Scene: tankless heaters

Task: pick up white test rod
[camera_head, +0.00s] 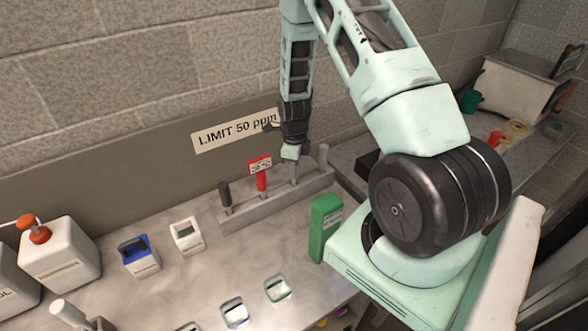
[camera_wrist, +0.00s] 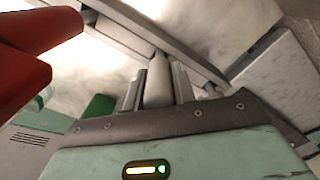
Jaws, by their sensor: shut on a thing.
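The white test rod (camera_wrist: 158,82) shows in the wrist view between my two grey fingers. My gripper (camera_wrist: 157,88) is shut on its pale upper part. In the head view my gripper (camera_head: 293,168) points down over the grey rack (camera_head: 262,211), between the red rod and a grey rod. There the white rod is largely hidden by the gripper. I cannot tell whether its lower end is still in the rack.
A red rod (camera_head: 261,180) with a "20 °C" tag and a black rod (camera_head: 225,194) stand left of my gripper. A grey rod (camera_head: 322,155) stands close on the right. A green box (camera_head: 325,227) stands in front of the rack. A blue-topped container (camera_head: 140,256) is farther left.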

